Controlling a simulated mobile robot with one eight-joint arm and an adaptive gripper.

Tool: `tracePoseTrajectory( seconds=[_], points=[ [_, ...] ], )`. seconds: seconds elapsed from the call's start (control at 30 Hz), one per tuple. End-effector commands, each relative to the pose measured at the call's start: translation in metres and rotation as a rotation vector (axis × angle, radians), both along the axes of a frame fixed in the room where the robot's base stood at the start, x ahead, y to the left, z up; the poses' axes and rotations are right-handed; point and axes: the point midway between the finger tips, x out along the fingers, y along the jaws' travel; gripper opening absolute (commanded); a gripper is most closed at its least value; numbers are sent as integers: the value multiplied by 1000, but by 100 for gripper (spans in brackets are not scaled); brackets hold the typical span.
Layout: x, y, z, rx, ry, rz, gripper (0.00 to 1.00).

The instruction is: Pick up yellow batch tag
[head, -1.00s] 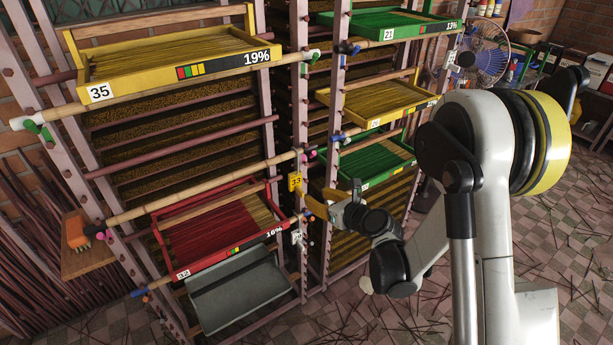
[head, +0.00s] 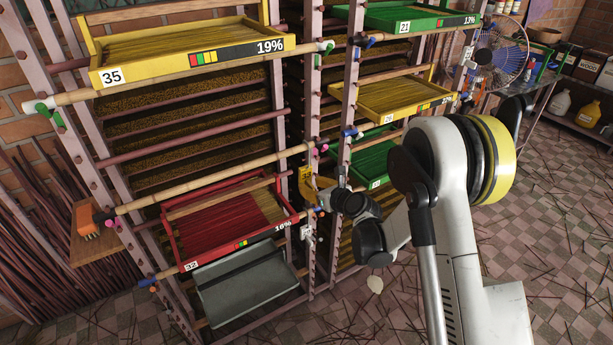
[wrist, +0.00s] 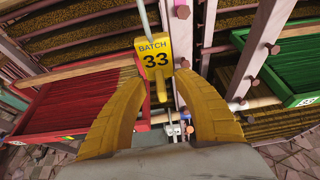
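The yellow batch tag (wrist: 153,55), marked "BATCH 33", hangs upright on the rack in the wrist view, with a narrow lower tab. It also shows small in the head view (head: 305,175), partly covered by my gripper. My gripper (wrist: 163,82) has two curved yellow fingers spread apart, one each side of the tag's lower tab. Gaps show beside the tab, so the fingers do not look shut on it. In the head view my gripper (head: 315,190) is right at the rack post by the tag.
A red tray (head: 185,266) is at the left and green trays (wrist: 308,98) are at the right. Rack posts and bamboo rails surround the tag closely. A white tag (head: 306,232) hangs just below. A grey tray (head: 240,312) sits under the red one.

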Motion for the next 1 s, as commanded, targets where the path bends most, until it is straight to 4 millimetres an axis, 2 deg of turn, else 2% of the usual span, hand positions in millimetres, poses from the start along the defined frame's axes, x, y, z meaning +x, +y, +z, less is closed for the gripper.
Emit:
tracePoseTrajectory(
  seconds=[0.07,0.1,0.17,0.2,0.23,0.7,0.87,1.0],
  points=[
    [0,0,1,0,0,0,36],
    [0,0,1,0,0,0,32],
    [0,0,1,0,0,0,14],
    [0,0,1,0,0,0,1],
    [0,0,1,0,0,0,0],
    [0,0,3,0,0,0,0],
    [0,0,16,0,0,0,0],
    [0,0,36,0,0,0,0]
  ],
)
